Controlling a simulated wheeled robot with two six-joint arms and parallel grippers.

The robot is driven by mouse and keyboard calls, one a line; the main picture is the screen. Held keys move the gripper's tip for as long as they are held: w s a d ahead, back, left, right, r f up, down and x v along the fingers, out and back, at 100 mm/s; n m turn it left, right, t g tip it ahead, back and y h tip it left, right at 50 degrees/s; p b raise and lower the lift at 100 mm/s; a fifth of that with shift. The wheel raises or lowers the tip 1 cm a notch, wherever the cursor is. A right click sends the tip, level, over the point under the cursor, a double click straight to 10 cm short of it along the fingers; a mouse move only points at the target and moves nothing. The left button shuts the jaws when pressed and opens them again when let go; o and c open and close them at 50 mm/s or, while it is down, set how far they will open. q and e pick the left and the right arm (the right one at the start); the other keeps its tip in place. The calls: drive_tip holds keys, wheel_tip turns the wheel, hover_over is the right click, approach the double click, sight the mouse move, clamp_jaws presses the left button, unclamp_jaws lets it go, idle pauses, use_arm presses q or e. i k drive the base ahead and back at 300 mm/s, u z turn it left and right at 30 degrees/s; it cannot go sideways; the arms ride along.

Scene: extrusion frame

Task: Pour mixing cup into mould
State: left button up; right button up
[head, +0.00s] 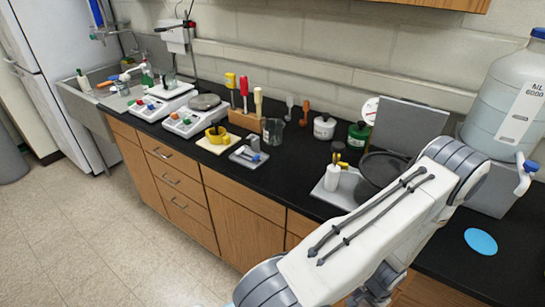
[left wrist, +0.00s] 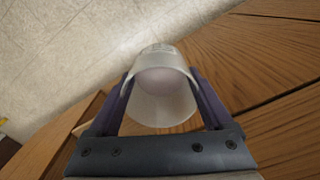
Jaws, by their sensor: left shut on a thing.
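In the left wrist view my left gripper (left wrist: 160,82) is shut on a white cup (left wrist: 160,112), one dark purple finger on each side. The cup's open mouth faces the camera and its inside looks pale; I cannot tell how full it is. Behind the cup are the tiled floor and the wooden cabinet fronts. The cup and both grippers are out of sight in the head view, where one of my white arms crosses the lower right. I cannot pick out the mould for certain.
The black counter (head: 293,160) holds two white scales (head: 190,118), a yellow item (head: 216,135) on a pale board, a grey tray (head: 240,157), a glass beaker (head: 273,132) and a dark round pan (head: 384,168). A large water jug (head: 507,95) stands at right. Wooden drawers (head: 172,180) lie below.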

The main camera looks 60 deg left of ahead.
sight(223, 138)
drive_tip(key=z, duration=1.65)
drive_tip(key=k, duration=2.25)
drive_tip(key=u, duration=2.55)
drive_tip(key=i, duration=0.5)
drive_tip(key=z, duration=0.05)
